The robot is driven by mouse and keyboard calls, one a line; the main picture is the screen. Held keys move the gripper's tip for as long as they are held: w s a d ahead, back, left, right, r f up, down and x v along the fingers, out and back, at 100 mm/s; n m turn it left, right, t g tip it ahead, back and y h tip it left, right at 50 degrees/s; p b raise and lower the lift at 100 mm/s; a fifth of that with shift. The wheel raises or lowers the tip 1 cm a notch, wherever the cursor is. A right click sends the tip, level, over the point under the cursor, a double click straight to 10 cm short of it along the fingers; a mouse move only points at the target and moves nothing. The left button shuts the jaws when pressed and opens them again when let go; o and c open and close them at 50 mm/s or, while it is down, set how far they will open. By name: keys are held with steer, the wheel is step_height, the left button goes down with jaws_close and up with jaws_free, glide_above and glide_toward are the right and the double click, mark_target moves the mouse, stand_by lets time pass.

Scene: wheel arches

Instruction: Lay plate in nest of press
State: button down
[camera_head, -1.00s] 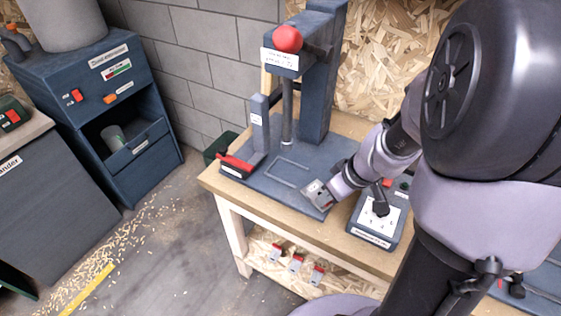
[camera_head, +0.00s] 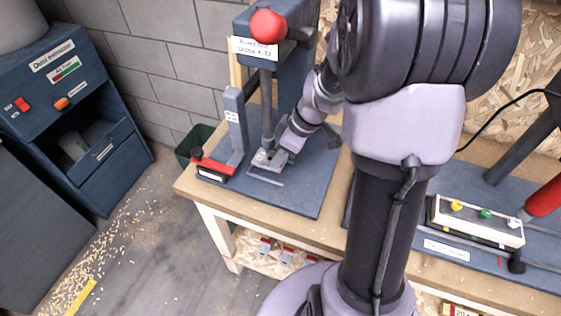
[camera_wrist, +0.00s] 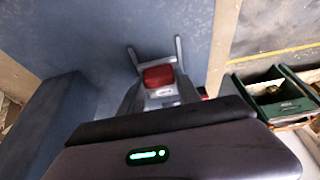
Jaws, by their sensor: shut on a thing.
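The press (camera_head: 255,50) stands at the back of the bench, with a red ball knob on top and a dark blue base. The nest (camera_head: 266,180) is a thin light grey outline on that base. My gripper (camera_head: 272,157) is low over it, beside the ram, shut on a small grey plate (camera_head: 261,161). The plate is at the nest's far part; whether it touches the base I cannot tell. In the wrist view the nest rails (camera_wrist: 180,52) show ahead of my gripper (camera_wrist: 160,98), with a red patch between. My gripper hides most of the plate.
A red-topped block (camera_head: 212,168) and an upright post (camera_head: 235,120) stand left of the nest. The press ram (camera_head: 268,110) hangs close to my gripper. A panel with coloured buttons (camera_head: 478,220) is at right. A green bin (camera_wrist: 275,97) stands beyond the bench edge.

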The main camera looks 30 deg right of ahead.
steer(key=shift+f+b, duration=0.6)
steer(key=shift+f, duration=1)
steer(key=shift+f, duration=0.15)
steer(key=c, duration=0.9)
jaws_free()
steer(key=shift+o, duration=0.2)
